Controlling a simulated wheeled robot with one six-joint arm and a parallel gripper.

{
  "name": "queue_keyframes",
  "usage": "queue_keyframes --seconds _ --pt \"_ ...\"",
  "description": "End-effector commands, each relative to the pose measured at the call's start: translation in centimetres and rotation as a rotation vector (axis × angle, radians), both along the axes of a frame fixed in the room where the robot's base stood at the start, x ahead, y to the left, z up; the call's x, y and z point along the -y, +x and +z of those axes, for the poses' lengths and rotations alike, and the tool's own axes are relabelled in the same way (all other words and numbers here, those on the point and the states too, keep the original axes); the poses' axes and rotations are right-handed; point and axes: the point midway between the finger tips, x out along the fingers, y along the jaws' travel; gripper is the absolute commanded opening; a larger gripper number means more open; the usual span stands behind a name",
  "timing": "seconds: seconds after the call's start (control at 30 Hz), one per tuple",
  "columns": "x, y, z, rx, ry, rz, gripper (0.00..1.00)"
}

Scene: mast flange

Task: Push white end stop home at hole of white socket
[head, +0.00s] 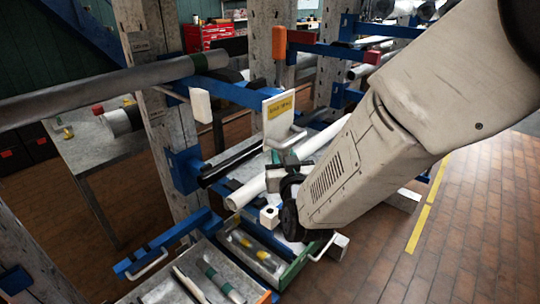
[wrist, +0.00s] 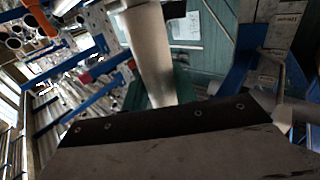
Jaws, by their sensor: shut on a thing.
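My gripper (head: 284,181) is at the end of my arm in the head view, mostly hidden behind my wrist. It is shut on a small white piece (head: 274,181), which looks like the white end stop; its shape is mostly covered. A small white block with a dark hole (head: 268,216) shows just below the gripper and may be the white socket. I cannot tell whether the held piece touches it. The wrist view does not clearly show the end stop or the socket.
A white plate with a yellow label (head: 278,113) stands above the gripper. Blue rack arms (head: 237,92) carry pipes, and a thick grey pipe (head: 100,90) crosses at left. A tray of parts (head: 258,255) lies below. Open brick floor (head: 480,240) is at right.

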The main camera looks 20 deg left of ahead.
Motion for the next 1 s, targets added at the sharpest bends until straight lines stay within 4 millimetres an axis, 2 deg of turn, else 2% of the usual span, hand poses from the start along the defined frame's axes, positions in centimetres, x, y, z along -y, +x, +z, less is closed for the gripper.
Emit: queue_keyframes --seconds 0.03,0.2,0.7,1.0 --pt "-1.1 -0.9 0.6 0.001 0.002 0.019 0.03" --pt "-2.7 -2.2 1.3 0.002 0.001 0.041 0.03" --pt "-2.5 -2.7 1.4 -0.001 0.003 0.043 0.03" --pt "-2.6 -2.7 -1.5 -0.003 -0.001 0.043 0.03"
